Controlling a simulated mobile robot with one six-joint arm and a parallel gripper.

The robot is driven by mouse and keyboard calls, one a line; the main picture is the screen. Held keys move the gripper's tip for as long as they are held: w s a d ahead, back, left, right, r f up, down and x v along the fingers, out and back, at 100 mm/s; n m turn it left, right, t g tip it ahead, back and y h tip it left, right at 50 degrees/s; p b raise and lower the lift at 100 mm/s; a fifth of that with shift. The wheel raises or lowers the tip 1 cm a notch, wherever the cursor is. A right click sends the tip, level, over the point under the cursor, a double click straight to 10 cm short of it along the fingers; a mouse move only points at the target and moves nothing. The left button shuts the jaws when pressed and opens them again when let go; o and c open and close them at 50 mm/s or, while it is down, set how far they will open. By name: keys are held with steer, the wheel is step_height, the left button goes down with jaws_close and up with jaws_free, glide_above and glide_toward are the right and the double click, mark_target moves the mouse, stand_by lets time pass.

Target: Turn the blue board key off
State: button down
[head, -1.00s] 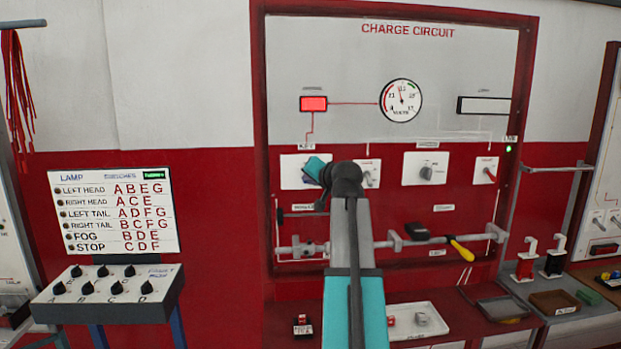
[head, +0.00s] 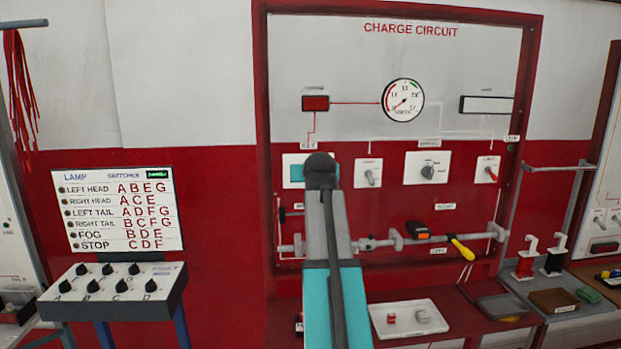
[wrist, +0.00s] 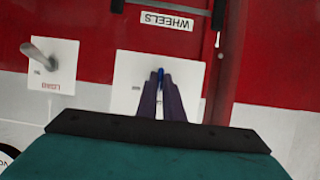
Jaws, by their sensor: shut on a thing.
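The charge circuit board (head: 460,75) stands against the wall in the head view. In the wrist view, my gripper (wrist: 160,84) has both dark fingers closed on the small blue key (wrist: 160,71), at a white plate (wrist: 130,68). Only a sliver of the key shows between the fingertips, so its angle is hard to read. In the head view, my arm and wrist cover the key and most of its plate at the board's left. The red lamp (head: 315,103) above is dark. The gauge (head: 403,100) needle points to the lower left.
A toggle switch marked load (wrist: 40,57) sits beside the key plate. A rotary knob (head: 428,172) and a red switch (head: 491,173) are further right. Below, a rail holds a yellow-handled tool (head: 461,248). A white tray (head: 385,330) lies on the bench.

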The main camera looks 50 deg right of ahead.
stand_by(0.4)
steer(key=c, duration=1.9)
jaws_free()
steer(key=b+v, duration=0.1)
steer(key=v, duration=1.2)
steer(key=shift+s+a, duration=0.3)
steer(key=shift+r, duration=0.1)
